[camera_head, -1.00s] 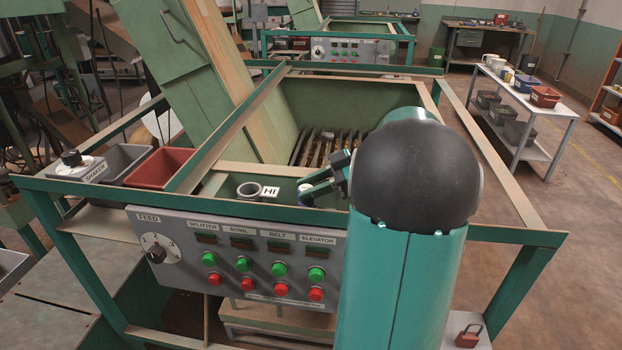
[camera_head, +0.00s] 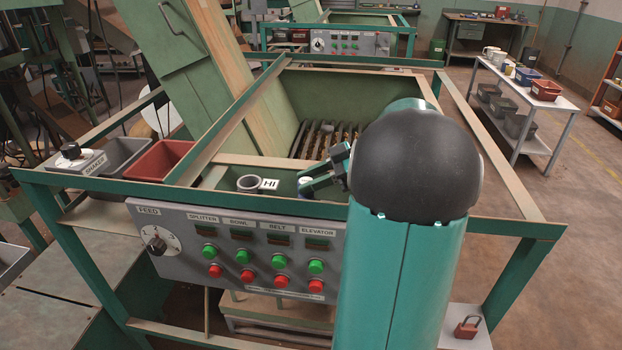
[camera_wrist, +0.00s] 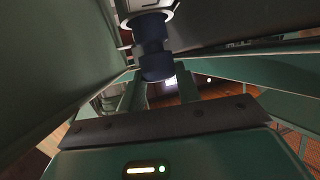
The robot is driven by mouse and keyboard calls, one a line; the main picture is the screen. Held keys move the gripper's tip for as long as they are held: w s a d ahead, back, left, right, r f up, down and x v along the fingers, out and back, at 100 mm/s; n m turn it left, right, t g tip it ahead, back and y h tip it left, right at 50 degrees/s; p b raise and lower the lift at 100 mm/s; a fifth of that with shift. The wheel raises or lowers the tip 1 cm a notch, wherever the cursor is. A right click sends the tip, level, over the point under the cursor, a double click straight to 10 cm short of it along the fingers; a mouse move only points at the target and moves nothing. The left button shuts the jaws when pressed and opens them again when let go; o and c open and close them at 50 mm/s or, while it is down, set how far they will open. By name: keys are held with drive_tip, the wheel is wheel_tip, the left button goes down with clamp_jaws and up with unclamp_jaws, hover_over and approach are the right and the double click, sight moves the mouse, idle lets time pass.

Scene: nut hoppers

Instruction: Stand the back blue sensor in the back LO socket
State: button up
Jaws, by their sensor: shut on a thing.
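The blue sensor, a dark blue cylinder (camera_wrist: 153,48) with a pale metallic end, shows in the wrist view between the fingers of my gripper (camera_wrist: 156,72). My gripper is shut on it. In the head view my gripper (camera_head: 312,181) is low over the front ledge of the near hopper, partly behind my own arm. A small pale and blue piece (camera_head: 305,183) shows at the fingertips. A grey round socket (camera_head: 248,184) stands to the left, beside a white HI label (camera_head: 269,184). I cannot make out a LO label; my arm hides that side.
The green frame rail (camera_head: 120,187) and the grey FEED panel (camera_head: 225,250) stand in front of the ledge. A sloped green chute (camera_head: 190,80) rises at left. A red bin (camera_head: 158,160) and a grey bin (camera_head: 122,152) sit left. A padlock (camera_head: 467,327) lies front right.

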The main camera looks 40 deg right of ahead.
drive_tip(key=shift+f, duration=0.45)
idle(0.3)
drive_tip(key=o, duration=0.7)
drive_tip(key=shift+o, duration=0.2)
drive_tip(key=v, duration=1.1)
drive_tip(key=shift+d+f, duration=0.1)
idle(0.5)
drive_tip(key=shift+s, duration=0.1)
